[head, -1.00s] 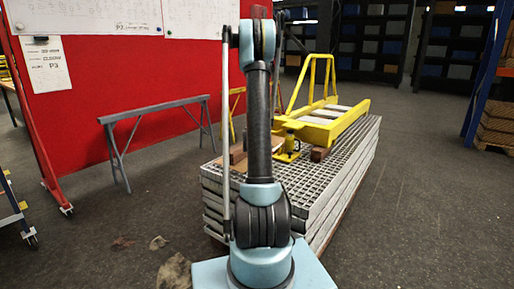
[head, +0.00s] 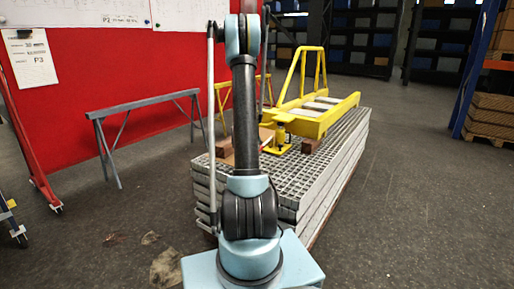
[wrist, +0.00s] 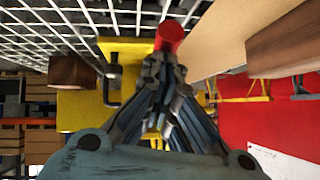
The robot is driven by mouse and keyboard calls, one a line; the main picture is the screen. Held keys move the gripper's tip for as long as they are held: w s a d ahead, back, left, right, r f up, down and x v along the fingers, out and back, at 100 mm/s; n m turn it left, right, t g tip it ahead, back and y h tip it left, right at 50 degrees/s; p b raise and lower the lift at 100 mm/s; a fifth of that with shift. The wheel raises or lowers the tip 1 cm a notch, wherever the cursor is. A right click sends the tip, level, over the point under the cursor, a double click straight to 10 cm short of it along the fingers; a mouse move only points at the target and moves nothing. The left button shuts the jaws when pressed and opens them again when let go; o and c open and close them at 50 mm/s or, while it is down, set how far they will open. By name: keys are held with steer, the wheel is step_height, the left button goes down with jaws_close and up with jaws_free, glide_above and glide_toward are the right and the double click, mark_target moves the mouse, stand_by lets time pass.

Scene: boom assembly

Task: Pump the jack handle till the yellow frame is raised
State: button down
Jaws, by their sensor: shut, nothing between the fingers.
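The yellow frame (head: 312,126) rests on the stacked gratings in the head view, with pale slats across it. A small yellow jack (head: 281,140) stands under its near end. In the wrist view the jack's yellow body (wrist: 125,48) is partly hidden behind my gripper. A red cylindrical end (wrist: 170,34), which looks like the jack handle's tip, shows just beyond my fingertips. My gripper (wrist: 160,65) is shut and empty, close to this red end; I cannot tell whether they touch. In the head view my arm hides the gripper.
Stacked metal gratings (head: 335,150) carry wooden blocks (head: 310,146) beside the jack. The wrist view shows a tan board (wrist: 228,35) and a brown block (wrist: 287,40) close to my gripper. A grey trestle (head: 143,104) stands left before a red panel (head: 95,75). Floor at right is clear.

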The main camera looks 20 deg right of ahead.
steer(key=shift+s+r, duration=0.15)
steer(key=shift+r, duration=0.35)
steer(key=v, duration=1.2)
steer(key=shift+d+r, duration=0.2)
steer(key=shift+r, duration=0.1)
steer(key=s+a+r+n+g+y, duration=0.1)
steer(key=s+a+r+n+y, duration=0.15)
steer(key=s+a, duration=0.55)
steer(key=s+a+r+n+g+y, duration=0.1)
steer(key=s+a+n, duration=0.25)
steer(key=s, duration=0.85)
steer(key=s+a+f+n+g+y, duration=0.1)
steer(key=s+a+f+n, duration=0.2)
steer(key=s, duration=0.7)
steer(key=s+a+f+n+g+y, duration=0.2)
steer(key=s+a, duration=0.5)
steer(key=s, duration=0.4)
steer(key=shift+s+a+f+n, duration=0.15)
steer(key=shift+a+f+n, duration=0.2)
steer(key=shift+f+n, duration=0.25)
steer(key=shift+s+y, duration=0.1)
steer(key=shift+y, duration=0.15)
